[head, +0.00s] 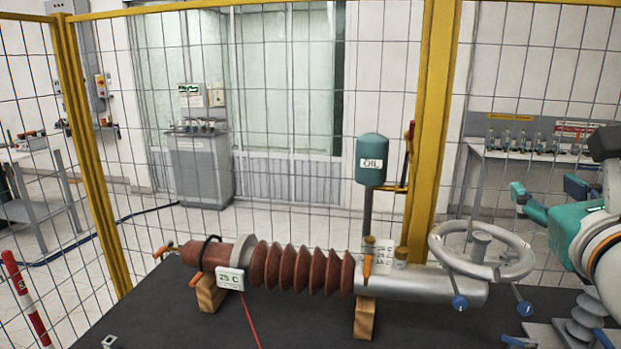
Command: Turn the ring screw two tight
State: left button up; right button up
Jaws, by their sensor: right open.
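A transformer bushing (302,270) with brown ribs lies on a dark table, resting on wooden blocks. Its right end is a grey metal cylinder (425,283) with a grey handwheel (482,250) over it. Two screws with round blue heads show below the wheel, one at the cylinder's end (459,302) and one farther right (524,308). I cannot tell which part is ring screw two. My right gripper (545,192), with teal fingers, is open and empty. My left gripper is not in view.
A teal oil tank (371,160) stands on a post behind the bushing. A yellow-framed mesh fence (432,130) runs behind the table. A small display (230,279) hangs at the bushing's left. The table's front left (180,325) is mostly clear.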

aim_at(525, 309)
jog(key=k, duration=0.85)
